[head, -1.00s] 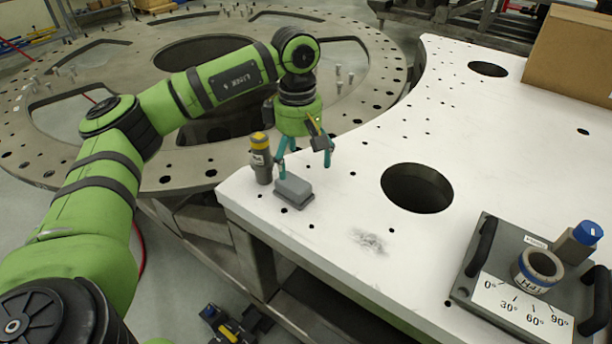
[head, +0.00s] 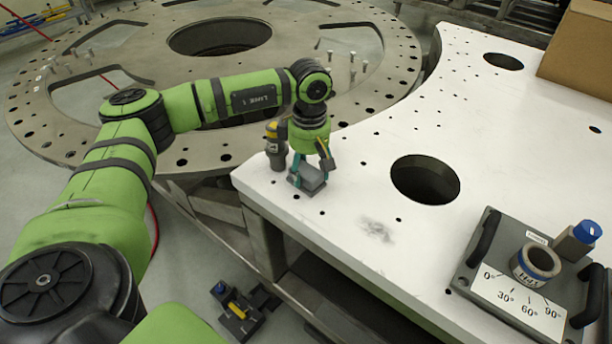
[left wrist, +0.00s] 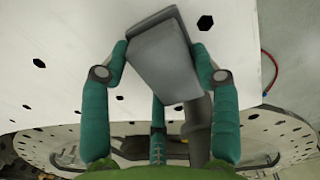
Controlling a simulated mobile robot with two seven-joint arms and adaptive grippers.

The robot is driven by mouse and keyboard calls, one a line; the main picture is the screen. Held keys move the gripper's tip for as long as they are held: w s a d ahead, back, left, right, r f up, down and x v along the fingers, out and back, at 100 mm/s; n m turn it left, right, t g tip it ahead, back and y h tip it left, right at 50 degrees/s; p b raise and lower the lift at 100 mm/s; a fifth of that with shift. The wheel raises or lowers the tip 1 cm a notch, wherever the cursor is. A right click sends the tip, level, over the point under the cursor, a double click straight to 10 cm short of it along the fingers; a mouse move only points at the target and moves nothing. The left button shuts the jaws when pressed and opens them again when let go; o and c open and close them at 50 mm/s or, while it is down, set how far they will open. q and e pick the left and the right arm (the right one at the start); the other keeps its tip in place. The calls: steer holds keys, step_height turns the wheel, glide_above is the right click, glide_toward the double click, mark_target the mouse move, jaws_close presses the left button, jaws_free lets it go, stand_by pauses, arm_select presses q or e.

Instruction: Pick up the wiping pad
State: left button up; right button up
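The wiping pad (head: 314,181) is a small grey block lying on the white plate (head: 345,210) near its left corner. In the left wrist view the pad (left wrist: 160,62) lies between the teal fingers of my left gripper (left wrist: 160,75). One finger is on each side, close to its edges, and a third is below it in the picture. My left gripper (head: 308,172) is low over the pad from above, fingers apart. Whether the fingertips touch the pad I cannot tell. My right gripper is not in view.
A grey bottle with a yellow band (head: 276,152) stands just left of the pad. A large round hole (head: 425,180) and a dark smudge (head: 377,230) are in the plate. An angle-marked fixture (head: 530,275) sits at right, a cardboard box (head: 580,50) at back right.

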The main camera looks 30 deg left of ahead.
mark_target(309, 167)
arm_select(q)
steer(key=shift+c, duration=0.4)
steer(key=shift+r+b, duration=0.4)
steer(key=shift+r, duration=0.2)
step_height(309, 167, up, 3)
steer(key=shift+f+b, duration=0.1)
steer(key=shift+b, duration=0.6)
steer(key=s+d+r+b, duration=0.3)
steer(key=d+r, duration=0.4)
steer(key=d, duration=0.4)
steer(key=shift+s+d, duration=0.15)
steer(key=shift+s, duration=0.05)
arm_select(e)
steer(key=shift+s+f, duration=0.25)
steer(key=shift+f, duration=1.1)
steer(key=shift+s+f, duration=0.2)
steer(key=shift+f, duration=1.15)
